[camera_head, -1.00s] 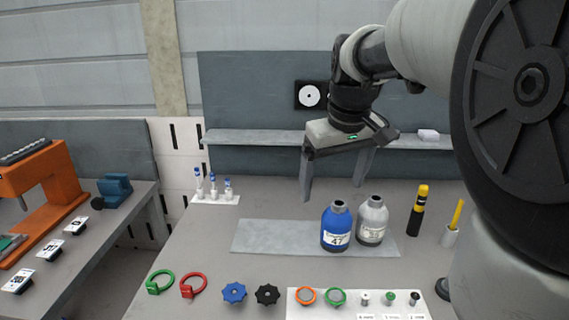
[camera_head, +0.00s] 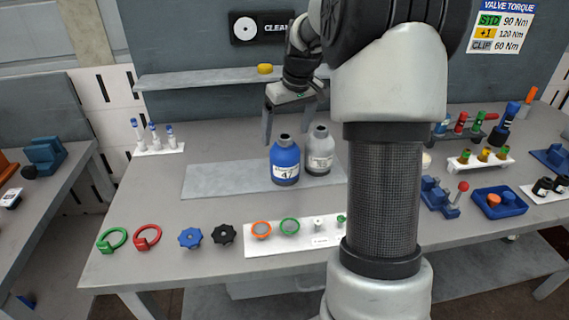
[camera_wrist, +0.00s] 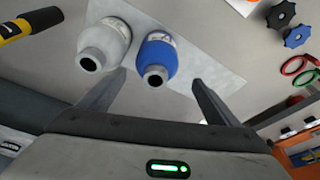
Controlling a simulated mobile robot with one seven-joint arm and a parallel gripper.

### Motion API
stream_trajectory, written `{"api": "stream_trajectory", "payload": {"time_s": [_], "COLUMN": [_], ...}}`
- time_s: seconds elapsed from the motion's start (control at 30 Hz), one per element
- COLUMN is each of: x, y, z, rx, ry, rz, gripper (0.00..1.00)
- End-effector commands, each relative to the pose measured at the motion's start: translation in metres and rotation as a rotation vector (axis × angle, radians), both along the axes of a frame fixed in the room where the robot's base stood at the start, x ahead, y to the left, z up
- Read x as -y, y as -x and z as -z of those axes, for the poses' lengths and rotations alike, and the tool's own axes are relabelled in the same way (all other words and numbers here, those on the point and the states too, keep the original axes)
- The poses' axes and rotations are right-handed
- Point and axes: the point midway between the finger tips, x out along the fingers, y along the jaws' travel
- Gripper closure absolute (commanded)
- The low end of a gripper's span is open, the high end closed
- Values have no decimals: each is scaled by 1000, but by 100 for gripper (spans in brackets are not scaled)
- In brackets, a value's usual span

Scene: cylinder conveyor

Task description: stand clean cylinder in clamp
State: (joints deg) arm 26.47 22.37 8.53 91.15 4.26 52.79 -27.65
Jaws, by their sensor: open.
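Two bottle-shaped cylinders stand upright side by side on a grey mat: a blue one (camera_head: 284,163) and a grey-white one (camera_head: 320,152), both with pale labels. In the wrist view, the blue one (camera_wrist: 157,58) shows between the fingers, the grey one (camera_wrist: 103,45) to its left. My gripper (camera_head: 293,132) is open and empty, behind and above the bottles in the head view; its fingers (camera_wrist: 158,78) spread wide in the wrist view. Which bottle is clean cannot be read from the labels. I cannot identify the clamp for certain; a blue vise-like block (camera_head: 44,155) stands on the left table.
The mat (camera_head: 215,179) is bare on its left. Green (camera_head: 111,239) and red rings (camera_head: 147,237), knobs and a white parts strip (camera_head: 268,246) line the front. A vial rack (camera_head: 158,147) stands back left. A shelf (camera_head: 200,79) crosses behind. Racks and a blue tray (camera_head: 499,204) fill the right.

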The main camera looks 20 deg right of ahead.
Motion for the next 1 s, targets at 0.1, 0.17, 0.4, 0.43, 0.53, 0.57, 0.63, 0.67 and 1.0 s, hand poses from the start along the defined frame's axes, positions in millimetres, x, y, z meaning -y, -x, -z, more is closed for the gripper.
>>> {"api": "stream_trajectory", "payload": {"time_s": [0.1,0.17,0.4,0.43,0.53,0.57,0.63,0.67,1.0], "x": [0,0,5,5,5,4,4,4,5], "y": [-2,-3,-16,-17,-21,-21,-22,-22,-22], "z": [6,9,35,40,52,54,55,55,54], "rx": [1,0,-1,-2,0,-1,0,1,1], "ry": [1,0,0,-1,0,0,1,1,1], "rz": [0,0,1,1,1,1,1,1,1], "gripper": [15,15,15,15,15,15,15,15,52]}}
